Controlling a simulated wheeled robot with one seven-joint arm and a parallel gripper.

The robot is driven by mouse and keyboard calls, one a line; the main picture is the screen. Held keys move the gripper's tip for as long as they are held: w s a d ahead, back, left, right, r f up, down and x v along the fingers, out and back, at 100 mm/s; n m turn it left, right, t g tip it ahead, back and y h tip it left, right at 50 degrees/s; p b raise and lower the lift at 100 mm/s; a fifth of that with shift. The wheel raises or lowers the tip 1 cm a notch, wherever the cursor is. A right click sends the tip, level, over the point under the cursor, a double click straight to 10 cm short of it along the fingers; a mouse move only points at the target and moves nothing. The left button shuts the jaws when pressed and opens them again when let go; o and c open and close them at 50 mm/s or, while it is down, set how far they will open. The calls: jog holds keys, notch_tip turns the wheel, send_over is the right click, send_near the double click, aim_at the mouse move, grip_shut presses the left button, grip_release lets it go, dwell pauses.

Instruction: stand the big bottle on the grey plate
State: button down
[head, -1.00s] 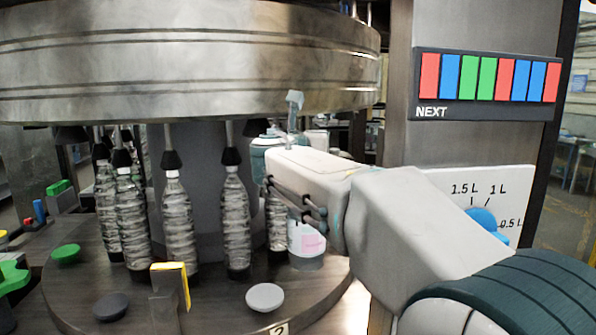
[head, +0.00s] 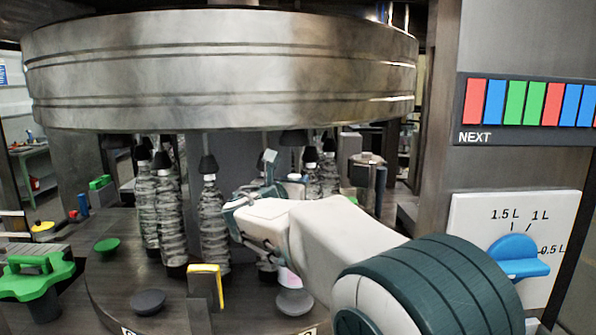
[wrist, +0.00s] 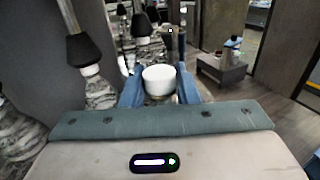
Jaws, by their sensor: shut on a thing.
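My gripper (head: 262,190) is shut on a bottle, over the right part of the round table. In the wrist view its white cap (wrist: 158,78) sits between the two blue fingers of my gripper (wrist: 159,88). In the head view my arm hides most of the bottle; a pink label patch (head: 289,278) shows below it. A light grey round plate (head: 294,303) lies just under that patch; I cannot tell whether the bottle touches it. A darker grey round plate (head: 149,302) lies empty to the left, and a green one (head: 107,246) farther left.
A yellow-edged post (head: 205,285) stands at the table's front. A panel with a blue knob (head: 515,258) and a coloured strip (head: 525,103) are at the right.

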jog(key=shift+f, duration=0.95)
jog(key=shift+f, duration=0.15)
jog(key=c, duration=1.1)
grip_release()
jog(key=shift+f, duration=0.15)
jog(key=shift+s+a, duration=0.1)
jog(key=shift+s, duration=0.05)
jog(key=b+v, duration=0.3)
jog(key=v, duration=0.8)
jog(key=shift+s, duration=0.45)
jog(key=shift+a, duration=0.1)
